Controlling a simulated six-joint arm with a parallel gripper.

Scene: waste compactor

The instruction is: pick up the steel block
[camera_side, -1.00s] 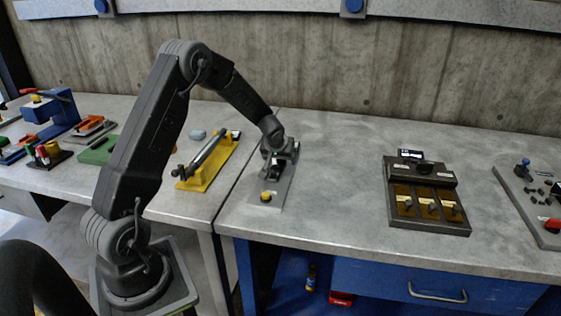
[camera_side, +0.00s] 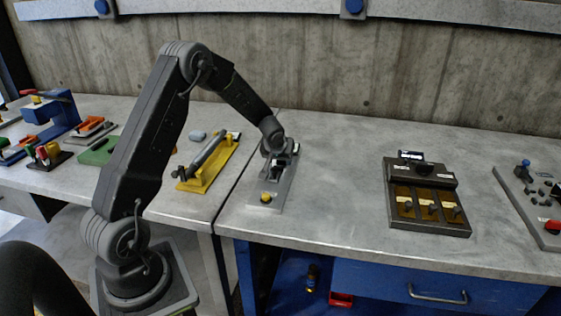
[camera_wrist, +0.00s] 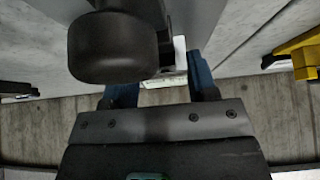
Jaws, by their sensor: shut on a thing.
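My gripper (camera_side: 280,160) is low over the grey compactor plate (camera_side: 258,206), which has a yellow button (camera_side: 267,197) at its near end. In the wrist view, the two blue fingers of my gripper (camera_wrist: 160,88) reach in from below. A pale piece (camera_wrist: 180,52) shows between them, mostly hidden; it appears to be the steel block, and my gripper is shut on it. A dark rounded part (camera_wrist: 112,48) covers much of the area by the left finger. In the side view, my wrist hides the block, so I cannot tell whether it touches the plate.
A yellow fixture (camera_side: 205,178) with a grey cylinder stands close on the left. A dark console (camera_side: 428,190) with several brown bays is to the right. A grey panel (camera_side: 540,205) is at the far right. The bench between plate and console is clear.

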